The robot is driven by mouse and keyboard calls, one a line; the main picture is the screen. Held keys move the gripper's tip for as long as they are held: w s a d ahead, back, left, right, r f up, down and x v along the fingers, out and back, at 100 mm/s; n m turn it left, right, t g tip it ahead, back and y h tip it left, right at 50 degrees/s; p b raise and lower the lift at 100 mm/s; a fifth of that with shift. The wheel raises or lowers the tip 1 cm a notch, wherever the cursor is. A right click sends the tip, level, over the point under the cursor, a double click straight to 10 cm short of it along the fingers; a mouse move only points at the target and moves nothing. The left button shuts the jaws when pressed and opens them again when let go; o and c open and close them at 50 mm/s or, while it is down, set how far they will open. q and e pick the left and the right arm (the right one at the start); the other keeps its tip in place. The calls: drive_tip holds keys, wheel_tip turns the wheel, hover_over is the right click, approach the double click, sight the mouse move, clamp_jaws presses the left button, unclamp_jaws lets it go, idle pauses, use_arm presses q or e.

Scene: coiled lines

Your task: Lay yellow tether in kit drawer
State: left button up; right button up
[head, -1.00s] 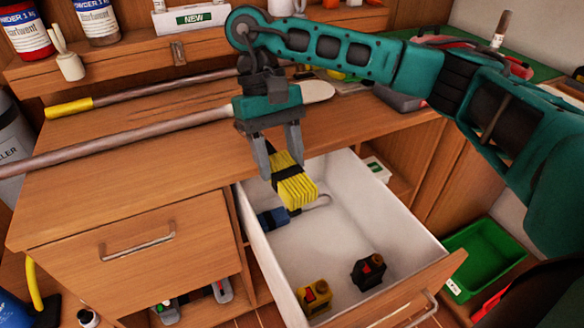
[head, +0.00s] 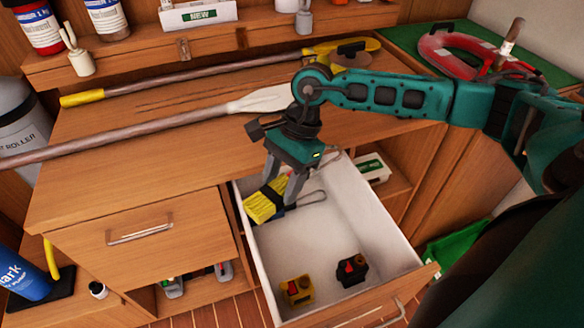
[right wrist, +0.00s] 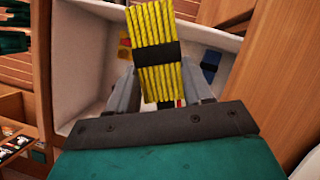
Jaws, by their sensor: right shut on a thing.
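The yellow tether (head: 263,207) is a folded bundle with a black band, also large in the right wrist view (right wrist: 154,22). My right gripper (head: 279,193) is shut on it. The gripper holds it tilted at the back left of the open white kit drawer (head: 310,240), near the left wall. I cannot tell whether the tether touches the wall or floor. A blue bundle (right wrist: 210,66) with a metal hook lies in the drawer, largely hidden behind the tether and fingers in the head view. My left gripper is not in view.
A black item (head: 351,271) and a yellow item (head: 296,290) stand at the drawer's front. The drawer's middle and right floor are bare. Paddles lie on the bench (head: 130,180) behind. A green bin (head: 455,245) is right of the drawer.

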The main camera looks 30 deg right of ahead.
drive_tip(key=m, duration=0.1)
drive_tip(key=s+d+m+t+p, duration=0.1)
drive_tip(key=m, duration=0.1)
drive_tip(key=m+t, duration=0.1)
drive_tip(key=shift+s+d+r+m, duration=0.15)
drive_tip(key=shift+r+m, duration=0.2)
drive_tip(key=shift+m, duration=0.05)
drive_tip(key=shift+f+p, duration=0.15)
drive_tip(key=shift+p, duration=0.15)
wheel_tip(320, 180, down, 26)
drive_tip(key=b, duration=0.6)
idle(0.6)
drive_tip(key=o, duration=1.4)
drive_tip(key=shift+d, duration=0.1)
drive_tip(key=p+v, duration=0.1)
drive_tip(key=v, duration=1.2)
